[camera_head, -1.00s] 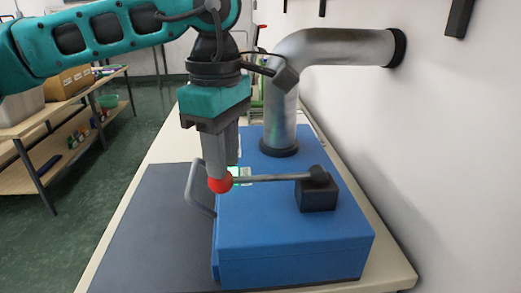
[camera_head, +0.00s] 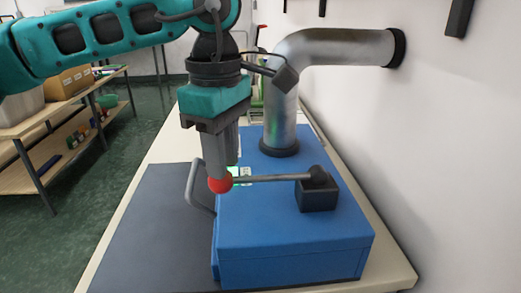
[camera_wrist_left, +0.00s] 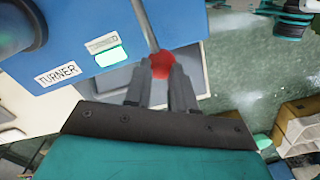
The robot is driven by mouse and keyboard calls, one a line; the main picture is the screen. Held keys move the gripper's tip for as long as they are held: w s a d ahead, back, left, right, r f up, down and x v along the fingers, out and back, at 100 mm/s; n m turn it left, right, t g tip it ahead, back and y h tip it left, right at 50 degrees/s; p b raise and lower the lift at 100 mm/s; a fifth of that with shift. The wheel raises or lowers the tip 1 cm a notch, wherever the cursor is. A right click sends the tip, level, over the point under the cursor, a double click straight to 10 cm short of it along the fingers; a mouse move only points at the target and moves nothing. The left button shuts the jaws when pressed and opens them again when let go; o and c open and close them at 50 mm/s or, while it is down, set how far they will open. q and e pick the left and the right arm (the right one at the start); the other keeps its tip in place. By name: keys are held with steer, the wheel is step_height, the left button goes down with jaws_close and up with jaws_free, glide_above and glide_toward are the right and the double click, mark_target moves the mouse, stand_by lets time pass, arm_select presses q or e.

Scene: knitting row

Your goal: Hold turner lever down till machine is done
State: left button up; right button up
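The blue turner machine (camera_head: 290,235) stands on a pale bench, and its TURNER label (camera_wrist_left: 58,74) shows in the left wrist view. Its lever (camera_head: 275,178) is a grey rod running from a black block to a red ball knob (camera_head: 220,185). The rod looks nearly level. My left gripper (camera_head: 218,175) points down at the knob from above. In the left wrist view its two fingers (camera_wrist_left: 160,82) stand close together at the red knob (camera_wrist_left: 161,62); whether they grip it or press on it is hard to tell. A green lit display (camera_wrist_left: 112,57) shows on the machine. My right gripper is not in view.
A silver duct pipe (camera_head: 290,95) rises from the machine and bends to the wall. A grey handle (camera_head: 195,185) sticks out at the machine's left side. A dark mat (camera_head: 150,225) lies clear on the bench. Shelves (camera_head: 60,160) stand at the left.

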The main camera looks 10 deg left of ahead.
arm_select(q)
steer(key=shift+r+p, duration=0.35)
steer(key=shift+r, duration=0.05)
step_height(320, 180, up, 12)
steer(key=p, duration=0.9)
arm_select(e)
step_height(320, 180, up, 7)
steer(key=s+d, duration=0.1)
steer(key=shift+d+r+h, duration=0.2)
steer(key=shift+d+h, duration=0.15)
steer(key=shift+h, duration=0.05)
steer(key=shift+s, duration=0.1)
